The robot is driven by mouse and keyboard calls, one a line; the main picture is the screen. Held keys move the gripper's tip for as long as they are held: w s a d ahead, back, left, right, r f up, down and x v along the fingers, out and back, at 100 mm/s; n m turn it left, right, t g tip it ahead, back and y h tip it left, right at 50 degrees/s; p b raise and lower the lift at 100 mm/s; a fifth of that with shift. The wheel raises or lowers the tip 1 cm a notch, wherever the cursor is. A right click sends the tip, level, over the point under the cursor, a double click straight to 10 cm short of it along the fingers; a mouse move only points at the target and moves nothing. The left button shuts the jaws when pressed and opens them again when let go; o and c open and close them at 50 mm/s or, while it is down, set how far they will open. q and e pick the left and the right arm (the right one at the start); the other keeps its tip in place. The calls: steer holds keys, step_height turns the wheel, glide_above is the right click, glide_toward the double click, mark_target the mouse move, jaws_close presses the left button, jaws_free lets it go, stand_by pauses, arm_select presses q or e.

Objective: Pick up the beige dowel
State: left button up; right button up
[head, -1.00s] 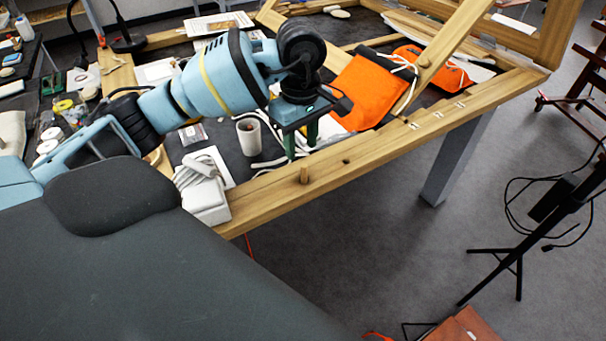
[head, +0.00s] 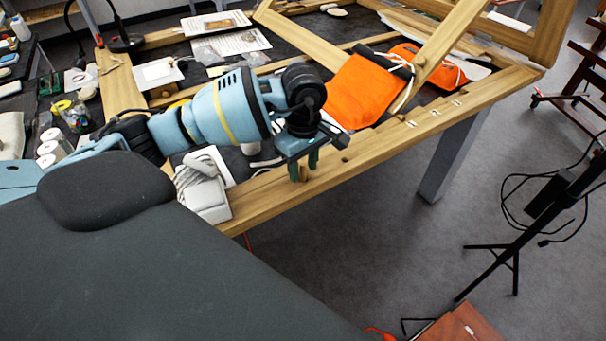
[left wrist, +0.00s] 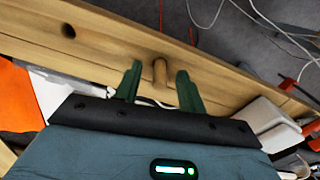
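The beige dowel (head: 304,174) stands upright on the wooden beam (head: 265,200) at the near edge of the table. It also shows in the left wrist view (left wrist: 160,71), between the two green fingers. My left gripper (head: 303,166) is open, with its fingertips low at the dowel, one on each side. In the left wrist view the open gripper (left wrist: 159,72) shows gaps between the dowel and both fingers. In the head view the fingers partly hide the dowel. My right gripper is not in view.
A white box with a cable (head: 207,197) sits on the beam left of the dowel. An orange pouch (head: 362,92) lies behind, to the right. Open floor lies beyond the near edge.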

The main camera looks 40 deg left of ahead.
mark_target(304, 164)
arm_select(q)
steer(key=shift+c, duration=0.4)
jaws_close()
steer(key=shift+r, duration=0.2)
steer(key=shift+r, duration=0.55)
step_height(304, 164, up, 2)
steer(key=shift+r, duration=0.1)
steer(key=s+d, duration=0.3)
steer(key=s, duration=0.4)
steer(key=s+d+r+b, duration=0.1)
steer(key=s+d, duration=0.3)
steer(key=s, duration=0.3)
steer(key=shift+d+r, duration=0.2)
steer(key=shift+d, duration=0.05)
